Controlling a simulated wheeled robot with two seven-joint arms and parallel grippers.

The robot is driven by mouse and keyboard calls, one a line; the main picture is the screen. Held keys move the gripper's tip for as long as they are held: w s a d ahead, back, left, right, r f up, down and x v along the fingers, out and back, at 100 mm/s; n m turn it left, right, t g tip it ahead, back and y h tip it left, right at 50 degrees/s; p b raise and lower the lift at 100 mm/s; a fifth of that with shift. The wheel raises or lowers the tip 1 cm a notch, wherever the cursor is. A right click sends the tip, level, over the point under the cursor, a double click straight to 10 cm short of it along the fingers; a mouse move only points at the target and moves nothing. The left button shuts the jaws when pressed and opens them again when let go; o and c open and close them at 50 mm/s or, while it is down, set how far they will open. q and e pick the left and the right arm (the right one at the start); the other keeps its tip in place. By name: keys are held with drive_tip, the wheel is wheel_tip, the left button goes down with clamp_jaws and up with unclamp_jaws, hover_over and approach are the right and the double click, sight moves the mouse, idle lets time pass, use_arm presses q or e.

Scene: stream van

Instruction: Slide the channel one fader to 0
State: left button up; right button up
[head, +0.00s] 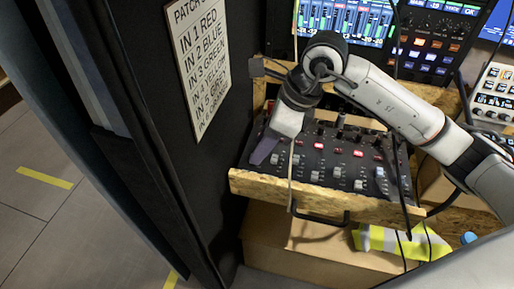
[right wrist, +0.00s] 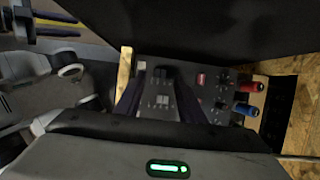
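The black mixer (head: 325,155) lies in a wooden drawer, with a row of light fader caps along its near side. The leftmost cap, the channel one fader (head: 274,159), is right beside my right gripper (head: 262,150), whose dark purple finger reaches down over the mixer's left end. I cannot tell whether either finger touches the cap.
The drawer's wooden front edge (head: 320,202) has a black handle (head: 320,218). A black wall panel with a patch list sign (head: 200,60) stands close on the left. Cables hang across the drawer. Screens and a button panel (head: 425,45) are behind.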

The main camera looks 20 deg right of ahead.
sight(254, 149)
drive_tip(key=shift+x, duration=1.1)
drive_tip(key=shift+w+a+f, duration=0.1)
drive_tip(key=shift+w+f, duration=0.05)
drive_tip(key=shift+f, duration=0.2)
clamp_jaws()
drive_tip(key=shift+w, duration=0.2)
drive_tip(key=shift+w+d+f+b, duration=0.1)
drive_tip(key=shift+w+d+b, duration=0.6)
drive_tip(key=shift+w, duration=0.3)
drive_tip(key=shift+w+d, duration=0.25)
drive_tip(key=shift+w, duration=0.05)
use_arm(q)
drive_tip(key=shift+w+d, duration=0.15)
drive_tip(key=shift+w, duration=0.4)
use_arm(e)
unclamp_jaws()
